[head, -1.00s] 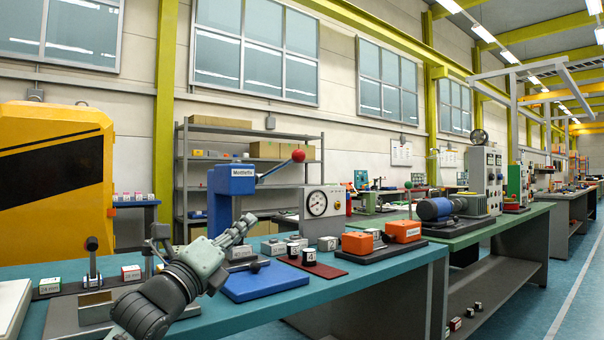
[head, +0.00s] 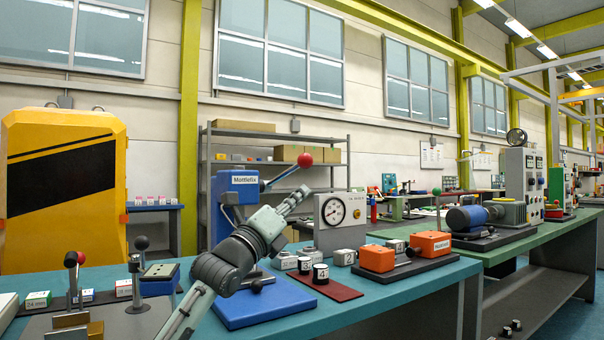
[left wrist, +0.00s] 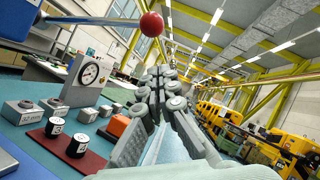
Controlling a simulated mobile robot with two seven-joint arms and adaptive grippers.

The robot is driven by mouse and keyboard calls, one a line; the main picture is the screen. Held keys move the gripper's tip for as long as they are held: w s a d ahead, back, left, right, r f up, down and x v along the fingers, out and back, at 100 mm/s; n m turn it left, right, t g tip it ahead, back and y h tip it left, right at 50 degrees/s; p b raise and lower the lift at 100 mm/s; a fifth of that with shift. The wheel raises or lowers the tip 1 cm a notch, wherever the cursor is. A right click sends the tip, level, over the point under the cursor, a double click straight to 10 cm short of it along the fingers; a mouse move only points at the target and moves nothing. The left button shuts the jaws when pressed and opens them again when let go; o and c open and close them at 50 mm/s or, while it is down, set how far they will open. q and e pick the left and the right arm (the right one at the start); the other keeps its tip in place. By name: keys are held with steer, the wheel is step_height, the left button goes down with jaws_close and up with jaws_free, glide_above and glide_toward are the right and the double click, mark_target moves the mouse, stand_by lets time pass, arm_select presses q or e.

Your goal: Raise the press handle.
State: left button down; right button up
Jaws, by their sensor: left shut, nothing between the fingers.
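The blue press (head: 237,205) stands on a blue base plate (head: 262,300) on the teal bench. Its press handle (head: 285,175) slopes up to the right and ends in a red ball (head: 305,160). In the left wrist view the red ball (left wrist: 151,24) is at the top, with the handle rod (left wrist: 105,22) running left from it. My left gripper (head: 298,197) is shut and empty, just below the red ball in the head view and apart from it in the picture. Its fingers (left wrist: 165,80) also show below the ball in the left wrist view. My right gripper is not in view.
A pressure gauge (head: 333,211) on a grey panel stands right of the press. Black-and-white cylinders (head: 320,273) stand on a red mat (head: 330,289). An orange block device (head: 430,244) is farther right. Levers and small labelled boxes (head: 38,300) are at left. Air around the ball looks clear.

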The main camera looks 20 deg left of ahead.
arm_select(q)
steer(key=shift+w+a+r+p, duration=0.25)
steer(key=shift+w+r, duration=0.8)
steer(key=shift+w+a+r+p, duration=0.2)
steer(key=shift+w+r, duration=0.8)
steer(key=shift+r, duration=0.05)
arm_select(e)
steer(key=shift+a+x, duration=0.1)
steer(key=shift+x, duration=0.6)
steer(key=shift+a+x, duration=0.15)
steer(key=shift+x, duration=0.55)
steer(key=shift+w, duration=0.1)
